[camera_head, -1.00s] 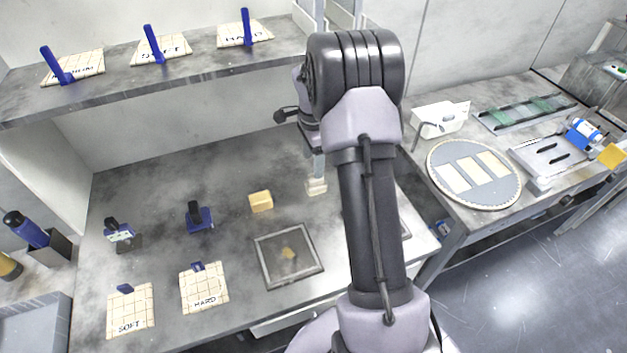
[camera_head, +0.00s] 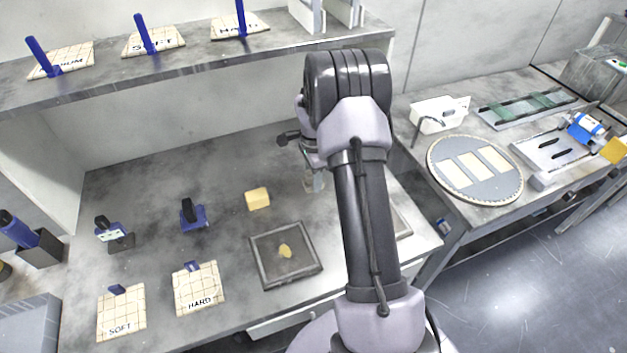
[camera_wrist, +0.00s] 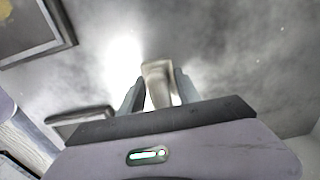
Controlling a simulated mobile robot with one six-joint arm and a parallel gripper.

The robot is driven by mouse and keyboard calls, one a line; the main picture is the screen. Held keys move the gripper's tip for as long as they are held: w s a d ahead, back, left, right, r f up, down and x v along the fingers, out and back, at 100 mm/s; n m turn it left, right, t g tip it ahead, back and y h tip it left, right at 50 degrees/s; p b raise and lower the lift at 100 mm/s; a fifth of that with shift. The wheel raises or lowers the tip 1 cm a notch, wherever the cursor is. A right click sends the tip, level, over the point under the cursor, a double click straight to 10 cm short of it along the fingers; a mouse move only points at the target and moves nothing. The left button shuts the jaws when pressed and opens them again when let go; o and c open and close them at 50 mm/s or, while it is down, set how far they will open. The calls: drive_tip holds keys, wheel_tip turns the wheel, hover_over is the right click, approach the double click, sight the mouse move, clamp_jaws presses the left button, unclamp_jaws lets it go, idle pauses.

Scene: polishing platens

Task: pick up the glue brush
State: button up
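A pale beige and whitish piece, which looks like the glue brush (camera_wrist: 158,78), shows between my two fingers in the wrist view. In the head view my gripper (camera_head: 314,181) is low over the grey bench and mostly covers it. One finger is on each side of the piece, close to it. I cannot tell whether the fingers touch it or only surround it. The lower end of the piece is hidden in the wrist view.
A yellow block (camera_head: 258,198) and a dark-framed tray (camera_head: 257,262) are left of my gripper. Blue-handled tools (camera_head: 194,215) and tiled pads marked HARD (camera_head: 198,288) and SOFT (camera_head: 122,312) are farther left. A shelf (camera_head: 190,65) overhangs the back. A round platen (camera_head: 447,193) lies right.

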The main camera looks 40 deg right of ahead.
clamp_jaws()
drive_tip(key=shift+r, duration=0.2)
wheel_tip(320, 180, up, 3)
drive_tip(key=shift+r+p, duration=0.15)
drive_tip(key=shift+p, duration=0.6)
drive_tip(key=s+a, duration=0.2)
drive_tip(key=s, duration=0.2)
drive_tip(key=s+a+r, duration=0.1)
drive_tip(key=s+a, duration=0.2)
drive_tip(key=s, duration=0.2)
drive_tip(key=s+a+p, duration=0.1)
drive_tip(key=s+a, duration=0.1)
drive_tip(key=s, duration=0.3)
drive_tip(key=shift+a+r, duration=0.15)
drive_tip(key=shift+a, duration=0.25)
